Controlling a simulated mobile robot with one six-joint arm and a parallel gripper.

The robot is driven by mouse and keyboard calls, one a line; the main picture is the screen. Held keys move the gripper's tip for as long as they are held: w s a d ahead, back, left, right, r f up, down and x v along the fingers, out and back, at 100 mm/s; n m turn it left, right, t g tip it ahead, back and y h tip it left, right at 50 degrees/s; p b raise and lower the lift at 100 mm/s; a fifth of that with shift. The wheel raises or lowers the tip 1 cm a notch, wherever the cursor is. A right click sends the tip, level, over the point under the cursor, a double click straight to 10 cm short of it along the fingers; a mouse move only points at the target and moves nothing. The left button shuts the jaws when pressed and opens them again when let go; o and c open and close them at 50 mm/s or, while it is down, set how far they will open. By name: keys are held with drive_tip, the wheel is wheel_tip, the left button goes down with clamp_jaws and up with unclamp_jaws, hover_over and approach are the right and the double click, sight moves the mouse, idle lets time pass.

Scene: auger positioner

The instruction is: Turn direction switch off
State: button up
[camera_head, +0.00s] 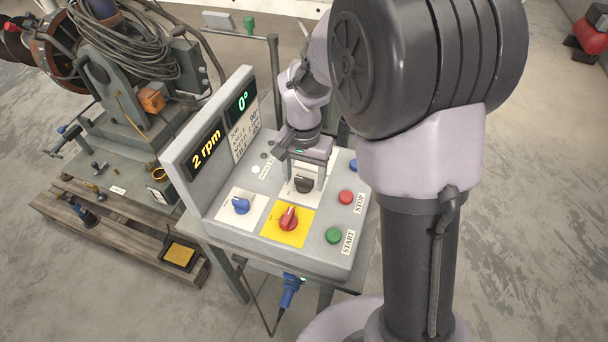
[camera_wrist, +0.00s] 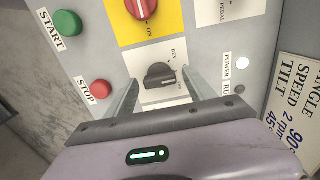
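The black rotary knob (camera_head: 304,184), which looks to be the direction switch, sits on a white plate on the sloped control panel (camera_head: 262,257). In the wrist view the knob (camera_wrist: 159,75) shows a pale pointer mark toward its right side. The small label beside it is partly legible, and its switch position is hard to tell. My gripper (camera_head: 305,175) is over the knob with its fingers apart, one on each side. In the wrist view my gripper (camera_wrist: 160,78) shows gaps between both fingers and the knob.
A red knob (camera_head: 288,219) on a yellow plate and a blue knob (camera_head: 241,205) are close by. A red STOP button (camera_head: 346,197) and a green START button (camera_head: 334,236) line the panel's right edge. The display (camera_head: 206,147) reads 2 rpm and 0°.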

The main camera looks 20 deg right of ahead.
sight(304, 179)
wheel_tip(304, 179, up, 18)
drive_tip(key=p, duration=0.7)
drive_tip(key=shift+f+p, duration=0.25)
drive_tip(key=shift+p, duration=0.05)
drive_tip(key=s+a+r+n+t+y+b, duration=0.1)
drive_tip(key=s+a+r+t, duration=0.1)
drive_tip(key=s, duration=0.7)
drive_tip(key=s+a+r+n+t+y+b, duration=0.1)
drive_tip(key=s+r+t, duration=0.1)
drive_tip(key=s, duration=0.8)
drive_tip(key=shift+s+a+r+n+t, duration=0.15)
drive_tip(key=shift+a+n+t, duration=0.25)
drive_tip(key=shift+t, duration=0.5)
